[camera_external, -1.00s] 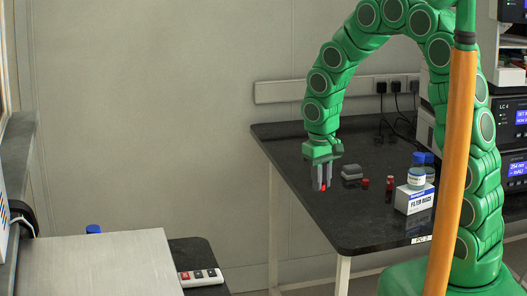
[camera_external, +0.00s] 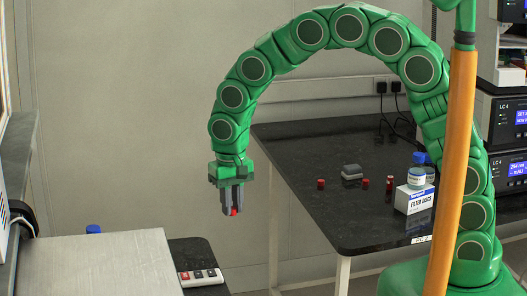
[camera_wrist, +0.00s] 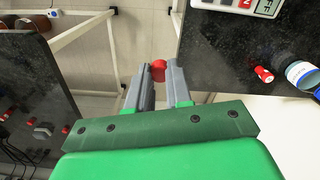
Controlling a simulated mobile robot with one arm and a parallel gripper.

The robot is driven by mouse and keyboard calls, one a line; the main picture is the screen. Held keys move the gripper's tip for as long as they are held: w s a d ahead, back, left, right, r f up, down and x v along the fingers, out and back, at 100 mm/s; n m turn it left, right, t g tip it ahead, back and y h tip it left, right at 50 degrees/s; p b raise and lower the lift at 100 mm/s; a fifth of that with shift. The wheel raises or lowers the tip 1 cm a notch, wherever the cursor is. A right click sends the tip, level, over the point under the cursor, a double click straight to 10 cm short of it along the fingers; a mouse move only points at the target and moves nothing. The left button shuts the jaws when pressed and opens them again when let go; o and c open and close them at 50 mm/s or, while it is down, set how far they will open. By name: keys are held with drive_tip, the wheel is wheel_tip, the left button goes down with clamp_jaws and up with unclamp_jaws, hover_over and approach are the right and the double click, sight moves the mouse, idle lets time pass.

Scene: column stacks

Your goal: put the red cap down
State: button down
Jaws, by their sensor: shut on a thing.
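My gripper (camera_external: 231,205) is shut on the red cap (camera_external: 234,211), which sits low between the fingertips. It hangs in the air in the gap between the black table on the right and the bench at the lower left. In the wrist view, the red cap (camera_wrist: 158,70) shows between the two grey fingers, with floor beyond it.
The black table (camera_external: 300,145) holds several small red pieces, a grey block (camera_external: 351,172) and a white filter-disc box (camera_external: 413,200). The wrist view shows a red-capped vial (camera_wrist: 264,74) beside a blue-ringed bottle (camera_wrist: 302,74).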

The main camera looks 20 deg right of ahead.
drive_tip(key=s+a, duration=0.2)
hover_over(174, 256)
drive_tip(key=d, duration=0.1)
drive_tip(key=f, duration=0.8)
drive_tip(key=shift+s+f, duration=0.15)
drive_tip(key=shift+s, duration=0.2)
drive_tip(key=shift+w+a+f, duration=0.2)
drive_tip(key=shift+a+f, duration=0.05)
drive_tip(key=shift+f, duration=0.2)
drive_tip(key=shift+w+a+f, duration=0.2)
drive_tip(key=shift+f, duration=1.6)
drive_tip(key=shift+f, duration=0.15)
drive_tip(key=c, duration=1)
unclamp_jaws()
drive_tip(key=shift+c, duration=0.2)
